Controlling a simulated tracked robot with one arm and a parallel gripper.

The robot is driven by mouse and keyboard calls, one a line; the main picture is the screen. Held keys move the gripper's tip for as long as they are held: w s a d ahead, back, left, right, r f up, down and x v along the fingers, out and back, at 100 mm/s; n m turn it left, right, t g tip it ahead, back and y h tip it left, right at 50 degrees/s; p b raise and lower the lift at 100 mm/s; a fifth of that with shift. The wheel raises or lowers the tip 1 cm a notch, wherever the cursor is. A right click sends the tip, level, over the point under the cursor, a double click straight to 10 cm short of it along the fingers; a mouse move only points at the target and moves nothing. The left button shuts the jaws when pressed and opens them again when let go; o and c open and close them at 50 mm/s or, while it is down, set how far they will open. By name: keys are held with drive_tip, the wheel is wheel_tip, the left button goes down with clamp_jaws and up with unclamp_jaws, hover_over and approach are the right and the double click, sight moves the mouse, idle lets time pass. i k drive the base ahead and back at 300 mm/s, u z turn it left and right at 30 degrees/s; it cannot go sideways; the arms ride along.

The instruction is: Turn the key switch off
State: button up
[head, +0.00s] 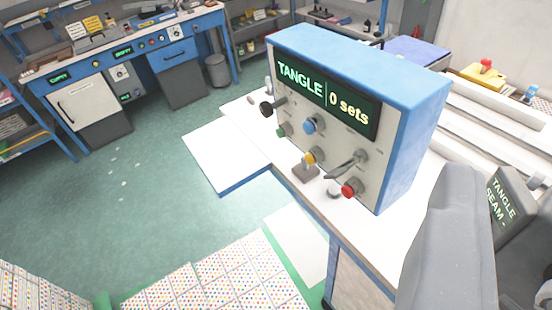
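A blue control box with a pale front panel (325,143) stands on a white-topped bench. Its dark display (329,97) reads "TANGLE" and "0 sets" in green. The panel carries a black knob (266,108), a green button (282,131), a blue knob (310,125), a yellow-collared control (314,156), a grey lever (346,166) and a red button (350,190). A grey-brown block (305,173) sits just below the yellow collar. I cannot tell which control is the key switch or how it is turned. My gripper's fingers do not show.
A large grey shape (452,240) fills the lower right, before a small "TANGLE SEAM" display (506,206). White rails (500,120) lie behind the box. A blue workbench (125,62), shelving and a bin (216,70) stand back left. Green floor (130,165) is open at left; dotted tiles (215,280) lie in front.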

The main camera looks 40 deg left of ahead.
sight(360, 156)
drive_tip(key=u, duration=0.8)
drive_tip(key=k, duration=1.25)
drive_tip(key=u, duration=0.3)
drive_tip(key=i, duration=0.8)
drive_tip(key=z, duration=0.25)
